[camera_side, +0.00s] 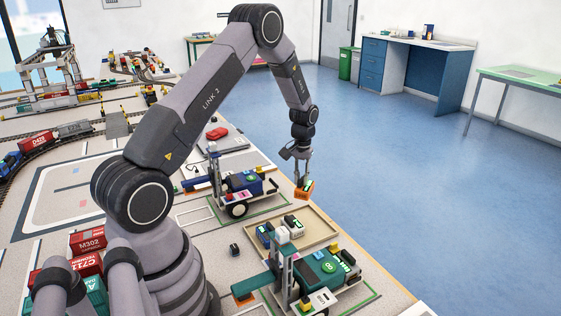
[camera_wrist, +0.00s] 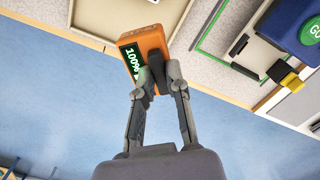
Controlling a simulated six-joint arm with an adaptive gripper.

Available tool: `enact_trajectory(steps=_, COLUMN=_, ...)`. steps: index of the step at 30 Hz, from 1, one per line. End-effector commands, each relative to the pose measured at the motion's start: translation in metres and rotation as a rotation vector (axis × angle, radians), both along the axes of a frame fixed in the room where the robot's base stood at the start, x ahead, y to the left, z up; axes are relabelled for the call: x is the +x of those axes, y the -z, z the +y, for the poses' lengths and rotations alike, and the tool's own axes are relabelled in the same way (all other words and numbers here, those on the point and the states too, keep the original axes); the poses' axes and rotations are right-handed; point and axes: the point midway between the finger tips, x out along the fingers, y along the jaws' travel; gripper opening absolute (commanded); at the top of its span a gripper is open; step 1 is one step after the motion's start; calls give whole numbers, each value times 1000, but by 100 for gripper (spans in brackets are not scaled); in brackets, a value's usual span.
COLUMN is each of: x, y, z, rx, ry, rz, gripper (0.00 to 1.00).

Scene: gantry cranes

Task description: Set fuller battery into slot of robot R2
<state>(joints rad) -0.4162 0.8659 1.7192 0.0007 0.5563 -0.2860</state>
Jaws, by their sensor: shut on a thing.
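My gripper (camera_side: 303,174) is shut on an orange battery (camera_side: 304,190) and holds it above the table's right edge. In the wrist view the battery (camera_wrist: 146,45) sits tilted between the fingertips (camera_wrist: 158,80), and its dark screen reads 100% in green. A blue wheeled robot (camera_side: 246,182) stands left of the battery in the side view; its corner shows in the wrist view (camera_wrist: 295,25). A green wheeled robot (camera_side: 325,268) stands nearer the camera. I cannot read which one is R2, and no empty slot shows clearly.
A beige tray (camera_side: 318,231) with several small items lies between the two robots. Red containers (camera_side: 88,241) and train tracks are on the left. A grey case with a red item (camera_side: 218,134) lies behind the blue robot. Open floor (camera_side: 420,170) is beyond the table edge.

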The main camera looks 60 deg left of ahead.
Motion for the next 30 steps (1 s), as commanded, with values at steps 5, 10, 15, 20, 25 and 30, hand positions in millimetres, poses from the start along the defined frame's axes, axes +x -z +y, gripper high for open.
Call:
enact_trajectory(steps=5, x=-1, y=-4, z=27, rx=1, ry=387, rz=-1, gripper=0)
enact_trajectory(steps=10, x=-4, y=-7, z=53, rx=1, ry=768, rz=0, gripper=0)
enact_trajectory(steps=15, x=-9, y=-11, z=77, rx=1, ry=1144, rz=1, gripper=0)
enact_trajectory(steps=20, x=-14, y=-15, z=98, rx=0, ry=1470, rz=2, gripper=0)
enact_trajectory(steps=25, x=-20, y=-18, z=118, rx=0, ry=1777, rz=2, gripper=0)
enact_trajectory(steps=30, x=-26, y=-21, z=135, rx=-1, ry=2036, rz=2, gripper=0)
